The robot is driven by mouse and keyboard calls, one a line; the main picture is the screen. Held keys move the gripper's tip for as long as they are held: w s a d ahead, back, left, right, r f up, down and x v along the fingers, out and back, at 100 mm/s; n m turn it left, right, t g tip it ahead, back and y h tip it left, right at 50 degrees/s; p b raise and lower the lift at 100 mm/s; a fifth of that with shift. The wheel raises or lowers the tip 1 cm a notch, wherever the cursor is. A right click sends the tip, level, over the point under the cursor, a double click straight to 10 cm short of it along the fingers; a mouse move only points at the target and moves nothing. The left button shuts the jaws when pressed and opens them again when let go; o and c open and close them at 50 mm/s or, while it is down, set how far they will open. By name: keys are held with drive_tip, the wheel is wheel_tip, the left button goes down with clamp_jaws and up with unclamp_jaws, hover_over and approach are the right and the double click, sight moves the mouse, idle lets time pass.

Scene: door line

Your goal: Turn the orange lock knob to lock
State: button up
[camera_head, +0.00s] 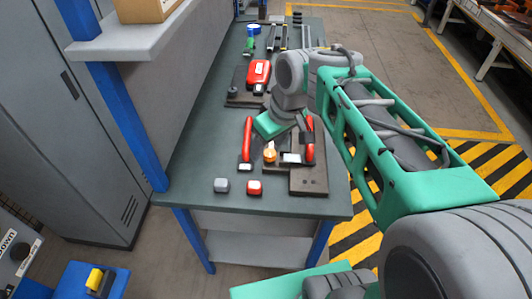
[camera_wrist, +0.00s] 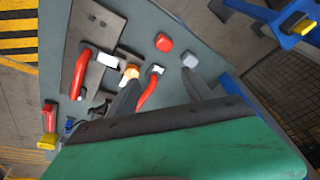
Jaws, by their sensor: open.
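The orange lock knob (camera_head: 270,152) sits on a dark plate with red handles, near the front end of the green workbench. In the wrist view the knob (camera_wrist: 131,73) shows at the tip of one finger, partly covered by it. My gripper (camera_wrist: 160,76) is open and empty, its two dark fingers spread over the fixture. The knob lies by the left finger, not centred between them. I cannot tell whether that finger touches it. In the head view my wrist hangs just behind the knob and the fingers are hard to make out.
Red upright handles (camera_head: 247,138) and (camera_head: 309,138) flank the knob. A red block (camera_head: 254,187) and a grey block (camera_head: 221,185) stand at the bench's front edge. A red box (camera_head: 258,72) and tools lie farther back. A blue post (camera_head: 122,115) and shelf stand left.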

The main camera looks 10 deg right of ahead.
drive_tip(key=w+d+f+n+g+y+b, duration=0.2)
drive_tip(key=w+f+n, duration=0.2)
drive_tip(key=w+n, duration=0.3)
drive_tip(key=n+g+b, duration=0.1)
drive_tip(key=n+b, duration=0.1)
drive_tip(key=n, duration=0.3)
approach(271, 153)
drive_tip(key=f, duration=0.2)
drive_tip(key=x, duration=0.2)
drive_tip(key=b+x, duration=0.1)
drive_tip(key=x, duration=0.1)
drive_tip(key=b+x, duration=0.1)
drive_tip(key=x, duration=0.2)
drive_tip(key=shift+w+a+r, duration=0.1)
drive_tip(key=shift+a+r, duration=0.05)
drive_tip(key=shift+a, duration=0.1)
drive_tip(key=shift+c, duration=0.2)
clamp_jaws()
